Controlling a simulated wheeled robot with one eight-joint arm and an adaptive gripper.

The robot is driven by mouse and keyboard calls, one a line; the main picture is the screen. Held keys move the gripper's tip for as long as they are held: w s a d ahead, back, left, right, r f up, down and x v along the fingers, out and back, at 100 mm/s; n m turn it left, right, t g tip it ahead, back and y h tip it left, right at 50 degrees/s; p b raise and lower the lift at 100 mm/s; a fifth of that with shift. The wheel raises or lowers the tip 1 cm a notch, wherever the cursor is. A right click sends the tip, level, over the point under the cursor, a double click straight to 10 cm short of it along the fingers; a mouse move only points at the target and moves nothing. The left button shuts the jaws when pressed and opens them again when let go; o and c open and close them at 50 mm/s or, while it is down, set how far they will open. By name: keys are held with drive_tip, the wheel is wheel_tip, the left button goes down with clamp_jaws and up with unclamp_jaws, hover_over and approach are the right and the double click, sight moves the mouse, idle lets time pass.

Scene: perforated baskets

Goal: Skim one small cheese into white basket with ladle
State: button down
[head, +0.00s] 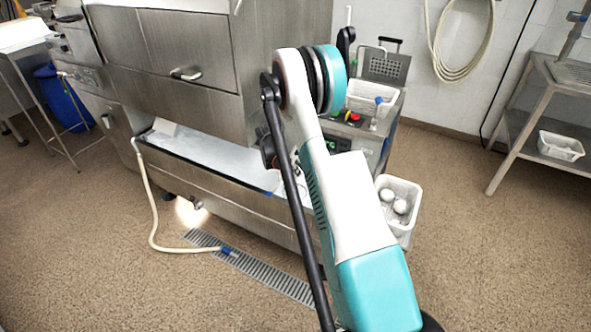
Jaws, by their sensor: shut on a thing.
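A white basket (415,231) stands low at the right end of the steel machine, with two small round white cheeses (394,200) in it. Another white basket (385,112) stands higher up behind my arm, partly hidden by it. The long steel trough (215,190) at the front of the machine has a pale, whitish inside; I cannot make out single cheeses in it. My white and teal arm reaches up from the lower right across the trough's right end. My gripper is hidden behind the arm. I cannot make out the ladle.
A grey perforated panel with a black handle (386,68) stands behind the higher basket. A steel rack (545,90) at the right holds a small white basket (561,146). A pale hose (150,215) lies by the floor drain (270,276). The right floor is clear.

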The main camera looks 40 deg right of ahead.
drive_tip(key=shift+r+p, duration=2.15)
drive_tip(key=shift+r, duration=2.6)
